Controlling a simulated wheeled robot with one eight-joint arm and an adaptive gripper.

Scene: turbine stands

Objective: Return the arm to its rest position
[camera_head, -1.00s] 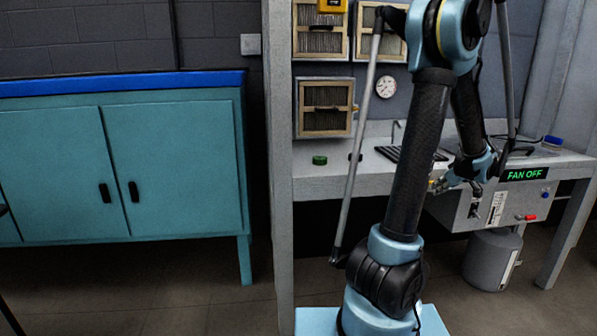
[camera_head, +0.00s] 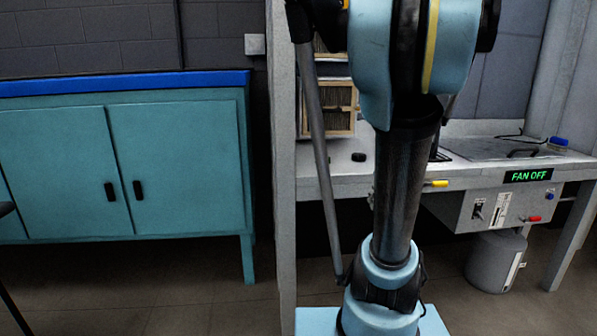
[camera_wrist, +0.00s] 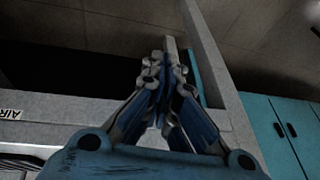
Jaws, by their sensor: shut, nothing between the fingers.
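My gripper (camera_wrist: 163,85) shows in the wrist view with its blue and grey fingers drawn together. It is shut and holds nothing. In the head view my gripper is hidden, and my blue and black arm (camera_head: 400,190) stands upright in front of the bench, its upper joint filling the top of the picture.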

